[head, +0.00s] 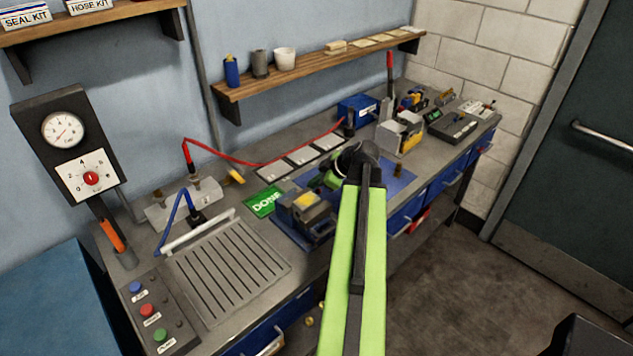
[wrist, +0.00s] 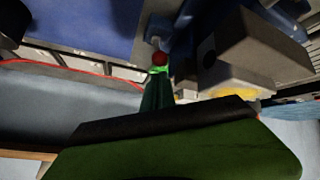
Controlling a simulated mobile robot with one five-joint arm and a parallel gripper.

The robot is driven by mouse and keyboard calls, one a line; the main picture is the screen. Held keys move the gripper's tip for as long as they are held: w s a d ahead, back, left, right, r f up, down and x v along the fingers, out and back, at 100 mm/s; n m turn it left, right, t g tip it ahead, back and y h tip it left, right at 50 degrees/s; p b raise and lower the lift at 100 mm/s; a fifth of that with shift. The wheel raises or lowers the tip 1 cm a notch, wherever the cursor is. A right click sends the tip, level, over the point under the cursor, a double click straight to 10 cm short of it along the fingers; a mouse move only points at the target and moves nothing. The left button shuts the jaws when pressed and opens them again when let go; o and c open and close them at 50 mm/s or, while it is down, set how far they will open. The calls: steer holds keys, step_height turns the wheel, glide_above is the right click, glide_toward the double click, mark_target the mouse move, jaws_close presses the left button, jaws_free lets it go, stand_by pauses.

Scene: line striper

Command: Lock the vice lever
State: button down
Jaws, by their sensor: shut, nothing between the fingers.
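The vice (head: 308,216) is a dark grey block on a blue base at the middle of the bench, with a yellow piece (head: 305,200) in its top. In the wrist view, large grey vice blocks (wrist: 255,50) fill the upper right, with yellow below them. A red round knob (wrist: 160,58), which looks like the lever's end, shows right at the fingertips; I cannot tell whether they touch. My gripper (head: 324,181) is just right of and behind the vice in the head view. Its green fingers (wrist: 158,78) are shut with nothing between them. My wrist partly hides the area.
A green DONE card (head: 264,202) lies left of the vice. A slotted tray (head: 228,265) and push buttons (head: 148,310) are at the front left. A red hose (head: 250,163) runs along the back. A yellow-and-grey machine (head: 400,133) stands further right. A blue mat (head: 395,178) has clear room.

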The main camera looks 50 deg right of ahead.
steer(key=shift+w+f, duration=0.1)
steer(key=shift+w, duration=0.8)
steer(key=a+p+v, duration=0.2)
steer(key=p+v, duration=0.5)
steer(key=v, duration=0.2)
steer(key=shift+r, duration=0.35)
